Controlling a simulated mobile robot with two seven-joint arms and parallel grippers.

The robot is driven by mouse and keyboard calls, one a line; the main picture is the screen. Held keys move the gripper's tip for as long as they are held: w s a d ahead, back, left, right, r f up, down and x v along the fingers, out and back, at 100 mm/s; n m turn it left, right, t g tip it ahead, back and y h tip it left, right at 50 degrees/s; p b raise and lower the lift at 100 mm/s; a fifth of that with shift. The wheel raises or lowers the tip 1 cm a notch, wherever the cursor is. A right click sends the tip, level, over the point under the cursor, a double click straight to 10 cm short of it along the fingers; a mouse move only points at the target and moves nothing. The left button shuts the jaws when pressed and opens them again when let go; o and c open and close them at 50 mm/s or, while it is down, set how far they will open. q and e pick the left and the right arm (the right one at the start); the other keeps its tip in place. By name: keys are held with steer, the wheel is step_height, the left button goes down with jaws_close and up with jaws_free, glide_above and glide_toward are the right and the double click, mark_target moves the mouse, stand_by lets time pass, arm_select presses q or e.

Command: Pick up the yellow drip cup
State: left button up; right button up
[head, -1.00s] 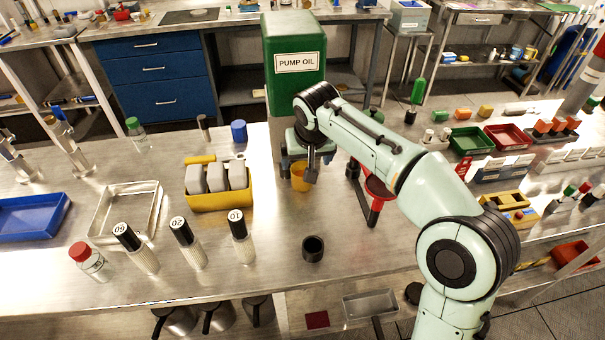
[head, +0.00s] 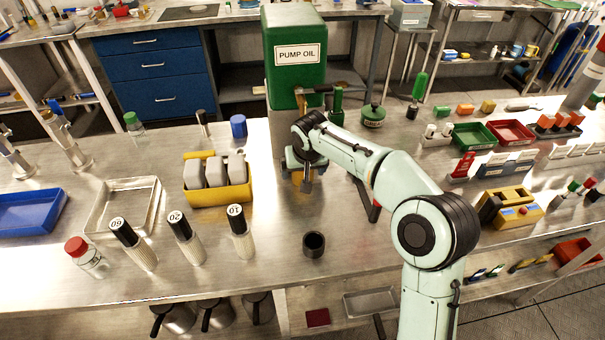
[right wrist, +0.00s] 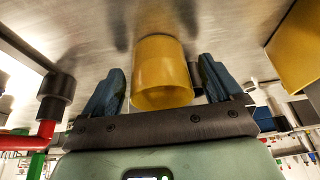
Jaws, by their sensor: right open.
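The yellow drip cup (right wrist: 162,72) is in the right wrist view, between the two blue fingers of my right gripper (right wrist: 161,80). The fingers are open, one on each side of the cup, with a visible gap on both sides. In the head view my right gripper (head: 303,176) is low over the bench in front of the green pump oil tank (head: 296,85). It hides most of the drip cup there; only a little yellow (head: 297,177) shows. My left gripper is in neither view.
A yellow bin with grey blocks (head: 222,196) stands left of the gripper. A small black cup (head: 314,244) and several black-capped bottles (head: 241,232) stand nearer the front.

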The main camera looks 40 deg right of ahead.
steer(key=shift+r, duration=0.1)
steer(key=c, duration=1.1)
steer(key=shift+r, duration=0.15)
steer(key=shift+c, duration=0.2)
